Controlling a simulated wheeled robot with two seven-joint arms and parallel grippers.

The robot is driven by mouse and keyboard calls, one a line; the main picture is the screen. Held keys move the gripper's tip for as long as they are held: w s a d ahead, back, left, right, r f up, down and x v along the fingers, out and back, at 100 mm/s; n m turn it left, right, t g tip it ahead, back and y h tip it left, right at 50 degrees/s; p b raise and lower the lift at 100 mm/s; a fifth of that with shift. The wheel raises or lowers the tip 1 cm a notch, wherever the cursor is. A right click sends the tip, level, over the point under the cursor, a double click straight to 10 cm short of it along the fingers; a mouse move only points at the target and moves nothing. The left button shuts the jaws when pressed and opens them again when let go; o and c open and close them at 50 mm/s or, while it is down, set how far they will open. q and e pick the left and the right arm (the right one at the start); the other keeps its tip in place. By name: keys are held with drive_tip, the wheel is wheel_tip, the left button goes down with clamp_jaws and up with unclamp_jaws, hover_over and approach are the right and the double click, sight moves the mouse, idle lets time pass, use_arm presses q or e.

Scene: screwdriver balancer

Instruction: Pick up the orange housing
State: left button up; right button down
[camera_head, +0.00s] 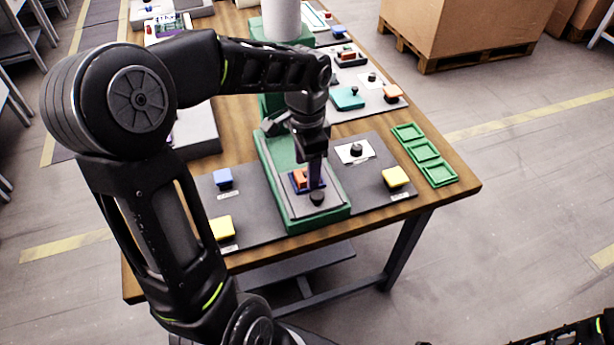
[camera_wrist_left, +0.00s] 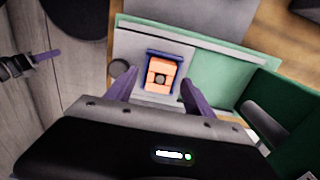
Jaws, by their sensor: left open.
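The orange housing (camera_head: 300,177) sits in a dark blue-purple holder on the green and grey station in the middle of the table. I cannot tell how far above the housing the fingertips are.
Yellow blocks (camera_head: 396,177) (camera_head: 221,228), a blue block (camera_head: 223,178) and a black knob (camera_head: 355,149) stand on grey mats beside the station. Green trays (camera_head: 438,173) line the right table edge. A dark round knob (camera_head: 317,198) is just in front of the housing.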

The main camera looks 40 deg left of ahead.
use_arm(q)
drive_tip(key=shift+c, duration=0.4)
clamp_jaws()
wheel_tip(320, 180, up, 10)
drive_tip(key=shift+b, duration=0.3)
idle(0.4)
idle(0.5)
